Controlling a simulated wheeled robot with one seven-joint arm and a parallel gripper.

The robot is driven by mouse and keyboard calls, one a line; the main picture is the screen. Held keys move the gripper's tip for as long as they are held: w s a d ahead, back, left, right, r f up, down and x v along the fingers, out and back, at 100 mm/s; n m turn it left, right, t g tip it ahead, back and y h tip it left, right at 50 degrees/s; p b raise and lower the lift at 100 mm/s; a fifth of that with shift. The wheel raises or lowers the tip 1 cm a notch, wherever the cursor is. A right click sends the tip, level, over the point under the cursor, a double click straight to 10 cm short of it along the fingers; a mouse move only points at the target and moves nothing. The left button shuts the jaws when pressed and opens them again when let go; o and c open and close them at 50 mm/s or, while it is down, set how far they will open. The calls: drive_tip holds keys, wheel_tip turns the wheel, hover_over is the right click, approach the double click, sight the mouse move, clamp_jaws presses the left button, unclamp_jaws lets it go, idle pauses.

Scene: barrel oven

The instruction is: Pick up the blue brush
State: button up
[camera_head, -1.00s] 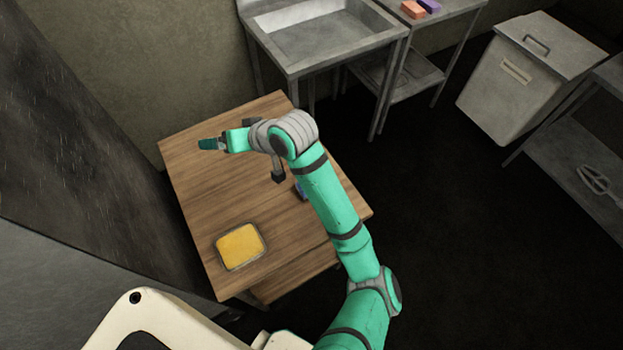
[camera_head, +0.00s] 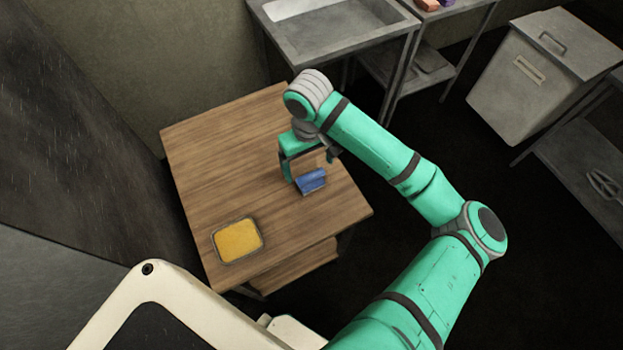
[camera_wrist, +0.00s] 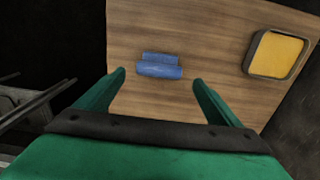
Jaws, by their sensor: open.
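The blue brush (camera_head: 312,181) lies on the wooden table (camera_head: 215,150), near its right edge in the head view. In the wrist view the blue brush (camera_wrist: 160,66) lies a little beyond and between my fingertips. My gripper (camera_wrist: 158,76) is open and empty, with one green finger to either side of the brush's line. In the head view my gripper (camera_head: 307,172) hangs above the table just behind the brush, pointing down. Part of the far finger is hard to make out there.
A tray with a yellow filling (camera_head: 238,241) sits at the table's front left; it also shows in the wrist view (camera_wrist: 278,54). A metal sink (camera_head: 330,25) stands behind the table, and a grey bin (camera_head: 540,75) at the right.

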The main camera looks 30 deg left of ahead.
sight(311, 175)
drive_tip(key=shift+d+f, duration=0.15)
drive_tip(key=shift+f, duration=3.85)
drive_tip(key=c, duration=1.2)
drive_tip(key=shift+r, duration=0.1)
